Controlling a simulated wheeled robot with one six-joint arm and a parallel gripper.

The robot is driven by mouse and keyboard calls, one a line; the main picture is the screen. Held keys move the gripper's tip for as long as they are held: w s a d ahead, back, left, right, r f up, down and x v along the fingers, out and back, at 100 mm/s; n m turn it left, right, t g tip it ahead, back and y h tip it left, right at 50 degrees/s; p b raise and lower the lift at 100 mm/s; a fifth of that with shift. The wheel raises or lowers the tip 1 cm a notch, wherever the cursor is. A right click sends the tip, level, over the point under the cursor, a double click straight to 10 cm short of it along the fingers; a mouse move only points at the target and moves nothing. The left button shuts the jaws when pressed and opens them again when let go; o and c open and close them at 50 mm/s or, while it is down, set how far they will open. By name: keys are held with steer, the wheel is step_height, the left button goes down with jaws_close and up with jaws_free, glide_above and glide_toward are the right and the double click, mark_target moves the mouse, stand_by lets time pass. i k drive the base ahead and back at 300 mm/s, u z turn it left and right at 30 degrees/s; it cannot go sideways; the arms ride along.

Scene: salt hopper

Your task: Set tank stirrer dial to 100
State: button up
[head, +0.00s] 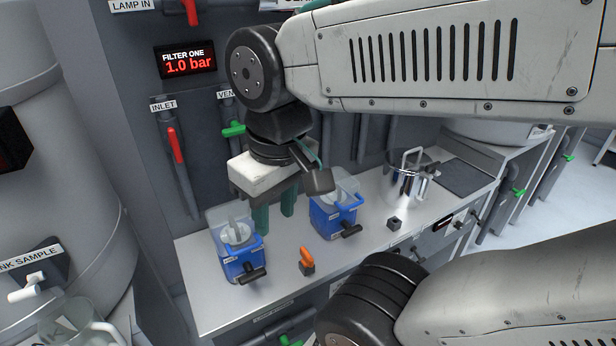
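I can make out no dial with a readable tank stirrer label. A large grey tank (75,190) stands at the left, with a partly cut-off "NK SAMPLE" label (32,257) and a white tap (27,287) low on it. My gripper (274,212) points down above the white-topped bench, between two blue units. Its two green fingers are apart, with nothing seen between them. The left blue unit (240,262) and right blue unit (328,220) each carry a clear vessel and a black handle at the front.
The bench (275,300) also holds a small orange-handled piece (306,262), a small black block (394,223) and a steel pot (411,182). Behind are a "FILTER ONE" display (187,62) reading 1.0 bar, a red inlet handle (176,146) and a green handle (233,130). My arm covers much of the right.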

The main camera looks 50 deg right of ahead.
mark_target(459, 226)
steer(key=z, duration=2.3)
